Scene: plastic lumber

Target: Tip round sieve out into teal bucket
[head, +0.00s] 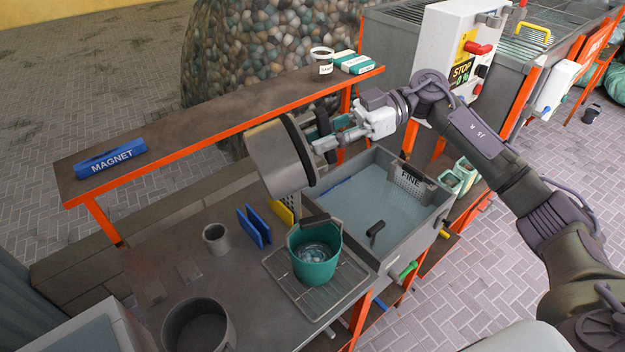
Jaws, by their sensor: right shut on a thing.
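My right gripper (325,143) is shut on the round sieve (272,162), a grey drum with a dark band round its right end. The sieve is tilted well over on its side and held in the air above and slightly left of the teal bucket. Its inside is hidden, so I cannot tell what it holds. The teal bucket (316,269) stands upright on a wire rack, with pale, shiny contents at its bottom. My left gripper is not in view.
A water basin (365,205) with a basket marked FINE (411,182) lies right of the bucket. Blue plates (255,226), a grey cup (216,239) and a dark pot (199,325) stand on the left. An orange-edged shelf (215,111) with a blue magnet (111,158) runs behind.

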